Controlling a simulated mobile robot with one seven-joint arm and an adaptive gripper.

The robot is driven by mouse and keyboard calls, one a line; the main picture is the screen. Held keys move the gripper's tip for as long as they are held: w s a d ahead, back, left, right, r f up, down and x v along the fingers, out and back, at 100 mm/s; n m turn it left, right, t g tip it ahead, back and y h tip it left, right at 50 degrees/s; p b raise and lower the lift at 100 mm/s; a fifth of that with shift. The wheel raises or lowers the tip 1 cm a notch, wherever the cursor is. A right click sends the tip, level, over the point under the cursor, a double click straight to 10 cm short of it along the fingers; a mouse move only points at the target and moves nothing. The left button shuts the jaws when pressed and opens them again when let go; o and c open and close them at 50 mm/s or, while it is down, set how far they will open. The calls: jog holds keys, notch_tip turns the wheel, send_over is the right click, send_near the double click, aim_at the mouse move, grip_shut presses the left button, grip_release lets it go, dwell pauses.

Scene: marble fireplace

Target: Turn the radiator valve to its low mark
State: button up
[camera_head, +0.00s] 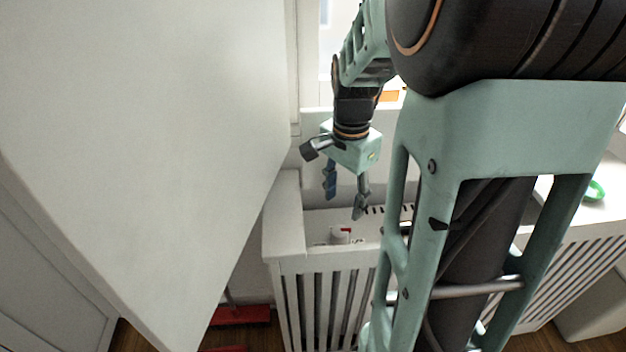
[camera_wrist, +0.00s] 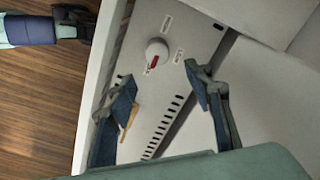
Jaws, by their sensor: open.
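The radiator valve is a white round knob (camera_wrist: 157,47) with a red pointer, on a pale panel in the wrist view. Small labels sit around it; their words are too small to read. The red pointer faces the lower-left label (camera_wrist: 148,70). In the head view the valve (camera_head: 338,236) shows small in the recess on top of the white slatted radiator cover (camera_head: 285,248). My gripper (camera_head: 344,199) is open and empty above the valve, fingers pointing down. In the wrist view the gripper (camera_wrist: 160,88) has its fingers apart, with the knob beyond the tips and not touched.
A large white panel (camera_head: 150,130) stands close on the left of my gripper. Slots (camera_wrist: 164,126) run along the panel by the valve. Red objects (camera_head: 240,315) lie on the wooden floor. A green item (camera_head: 594,190) rests on the right-hand ledge.

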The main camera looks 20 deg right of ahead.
aim_at(340, 230)
jog(key=shift+a+f+g, duration=0.2)
jog(key=shift+f+g, duration=0.1)
jog(key=shift+f, duration=0.3)
notch_tip(340, 230, down, 10)
jog(key=b, duration=0.4)
jog(key=shift+f, duration=0.25)
jog(key=shift+c, duration=0.3)
jog(key=c, duration=1.1)
